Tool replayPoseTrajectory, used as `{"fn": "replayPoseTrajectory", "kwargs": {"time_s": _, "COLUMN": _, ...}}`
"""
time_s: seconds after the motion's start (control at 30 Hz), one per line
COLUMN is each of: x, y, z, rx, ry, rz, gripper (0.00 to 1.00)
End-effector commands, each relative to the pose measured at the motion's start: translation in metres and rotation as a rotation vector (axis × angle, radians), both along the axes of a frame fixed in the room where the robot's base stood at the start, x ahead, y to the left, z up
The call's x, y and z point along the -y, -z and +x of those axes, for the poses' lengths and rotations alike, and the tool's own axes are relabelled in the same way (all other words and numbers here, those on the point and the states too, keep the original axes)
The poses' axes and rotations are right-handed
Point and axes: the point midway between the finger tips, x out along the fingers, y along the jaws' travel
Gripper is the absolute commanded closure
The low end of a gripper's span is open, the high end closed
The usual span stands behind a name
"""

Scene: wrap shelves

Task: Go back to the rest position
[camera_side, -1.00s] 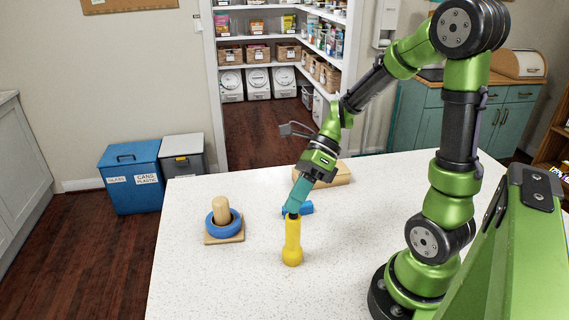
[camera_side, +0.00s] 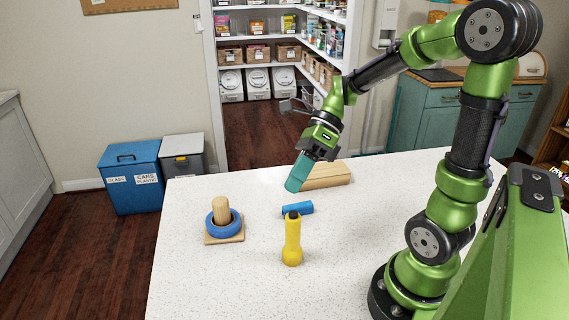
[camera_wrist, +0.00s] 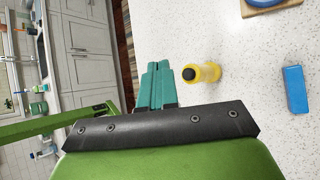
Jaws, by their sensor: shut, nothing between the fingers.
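My gripper (camera_side: 295,186) has teal fingers that are shut with nothing between them. It hangs in the air above the white speckled table (camera_side: 220,285), tilted down to the left. In the wrist view the closed teal fingers (camera_wrist: 157,80) show side by side. A yellow bottle-shaped object with a dark top (camera_side: 292,243) stands upright on the table, below and apart from the fingers. It also shows in the wrist view (camera_wrist: 208,73), beside the fingertips.
A blue block (camera_side: 297,208) lies behind the yellow object. A wooden base with a peg (camera_side: 220,208) and blue ring (camera_side: 224,228) stands at left. A wooden block (camera_side: 330,175) lies at the back. The table's front left is clear.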

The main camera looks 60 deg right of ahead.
Motion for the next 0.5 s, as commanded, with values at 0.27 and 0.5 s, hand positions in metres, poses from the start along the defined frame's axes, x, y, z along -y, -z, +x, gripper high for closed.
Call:
{"fn": "replayPoseTrajectory", "kwargs": {"time_s": 0.27, "x": 0.000, "y": -0.017, "z": 0.000, "rx": 0.000, "ry": 0.000, "rz": 0.000, "gripper": 1.00}}
{"fn": "replayPoseTrajectory", "kwargs": {"time_s": 0.5, "x": 0.000, "y": -0.017, "z": 0.000, "rx": 0.000, "ry": 0.000, "rz": 0.000, "gripper": 1.00}}
